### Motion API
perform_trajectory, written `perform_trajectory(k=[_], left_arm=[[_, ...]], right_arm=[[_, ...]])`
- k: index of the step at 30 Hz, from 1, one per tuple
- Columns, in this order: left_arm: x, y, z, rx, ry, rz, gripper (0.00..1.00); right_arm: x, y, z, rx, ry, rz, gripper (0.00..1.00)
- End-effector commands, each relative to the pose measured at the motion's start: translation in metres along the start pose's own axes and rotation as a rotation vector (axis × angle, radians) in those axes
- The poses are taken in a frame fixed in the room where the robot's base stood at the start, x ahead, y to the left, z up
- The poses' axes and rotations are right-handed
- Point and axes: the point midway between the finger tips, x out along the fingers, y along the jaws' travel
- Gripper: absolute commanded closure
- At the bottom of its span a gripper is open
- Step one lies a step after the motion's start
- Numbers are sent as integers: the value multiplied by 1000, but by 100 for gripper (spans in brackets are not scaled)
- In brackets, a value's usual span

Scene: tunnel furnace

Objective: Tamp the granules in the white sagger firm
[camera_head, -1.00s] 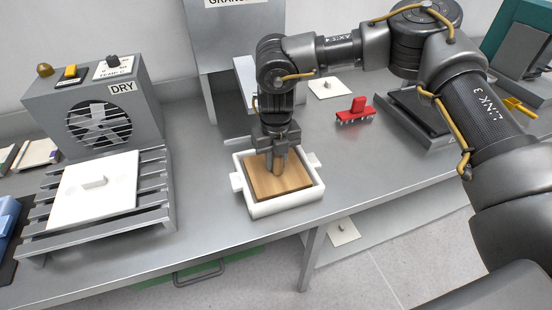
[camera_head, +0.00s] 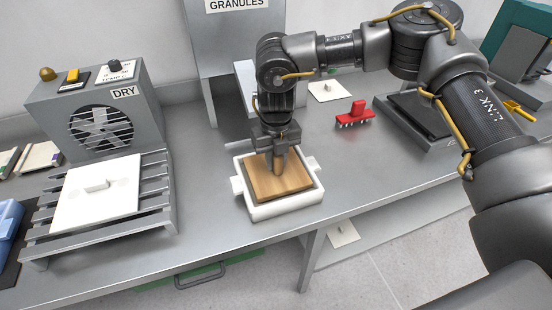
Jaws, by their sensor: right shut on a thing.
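The white sagger (camera_head: 284,209) sits on the grey metal bench, a square tray with a lug on its side. A flat wooden tamper (camera_head: 289,184) lies inside its walls and covers most of the opening, so the granules are hidden. My right gripper (camera_head: 278,167) reaches down from above and is shut on the tamper's upright handle. The tamper looks slightly tilted. My left gripper is not in view.
A dryer (camera_head: 115,95) with a fan and a slatted rack holding a white lid (camera_head: 100,200) stands left. A red comb-like tool (camera_head: 354,115) and another white lid (camera_head: 328,91) lie behind right. A granule hopper (camera_head: 228,40) stands behind. The bench between dryer and sagger is clear.

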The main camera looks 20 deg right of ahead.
Motion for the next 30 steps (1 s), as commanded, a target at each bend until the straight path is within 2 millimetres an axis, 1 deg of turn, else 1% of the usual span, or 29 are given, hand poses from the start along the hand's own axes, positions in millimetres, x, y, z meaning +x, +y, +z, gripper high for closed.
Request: perform_trajectory(k=[24,30], left_arm=[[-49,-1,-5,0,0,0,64],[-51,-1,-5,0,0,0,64]], right_arm=[[-67,0,0,0,-1,1,96],[-70,0,0,1,-1,0,96]])
